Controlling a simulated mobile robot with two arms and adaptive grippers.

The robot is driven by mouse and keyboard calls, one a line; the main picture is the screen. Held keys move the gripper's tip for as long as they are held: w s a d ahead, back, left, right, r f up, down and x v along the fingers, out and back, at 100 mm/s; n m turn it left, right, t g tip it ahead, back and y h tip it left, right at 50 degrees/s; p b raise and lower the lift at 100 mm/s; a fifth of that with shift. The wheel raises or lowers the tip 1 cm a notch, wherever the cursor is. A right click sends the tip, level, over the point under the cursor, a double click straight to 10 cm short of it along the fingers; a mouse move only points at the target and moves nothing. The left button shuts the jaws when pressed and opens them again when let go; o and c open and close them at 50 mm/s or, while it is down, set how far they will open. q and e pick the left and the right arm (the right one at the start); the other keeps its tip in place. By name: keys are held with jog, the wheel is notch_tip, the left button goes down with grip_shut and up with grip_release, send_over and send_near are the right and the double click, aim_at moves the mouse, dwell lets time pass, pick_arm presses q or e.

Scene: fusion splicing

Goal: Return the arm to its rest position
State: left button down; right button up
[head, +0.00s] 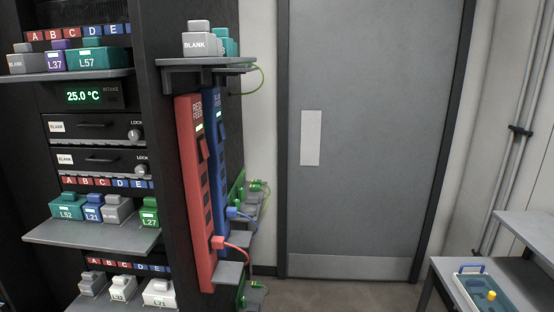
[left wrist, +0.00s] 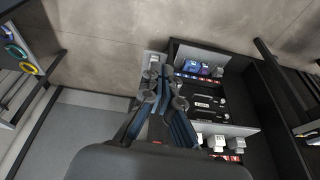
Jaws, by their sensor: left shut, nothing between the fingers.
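My left gripper (left wrist: 165,80) shows in the middle of the left wrist view. Its fingers are shut with nothing between them, and it appears in front of the equipment rack (left wrist: 225,105). No gripper or arm of mine shows in the head view. My right gripper is in neither view.
In the head view the dark rack (head: 150,60) fills the left, with shelves of labelled modules. A red feed strip (head: 192,180) and a blue feed strip (head: 217,150) stand on its side. A grey door (head: 375,130) is behind. A tray (head: 490,290) sits lower right.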

pick_arm(q)
notch_tip(320, 180, down, 27)
jog(key=s+g+b, duration=0.1)
jog(key=s+b, duration=0.1)
jog(key=s+a+f+g+b, duration=0.1)
jog(key=s+a+f+b, duration=0.1)
jog(key=s+f, duration=1.4)
jog(key=shift+s+a+f, duration=0.35)
jog(key=shift+a+f, duration=0.2)
jog(key=shift+a, duration=0.05)
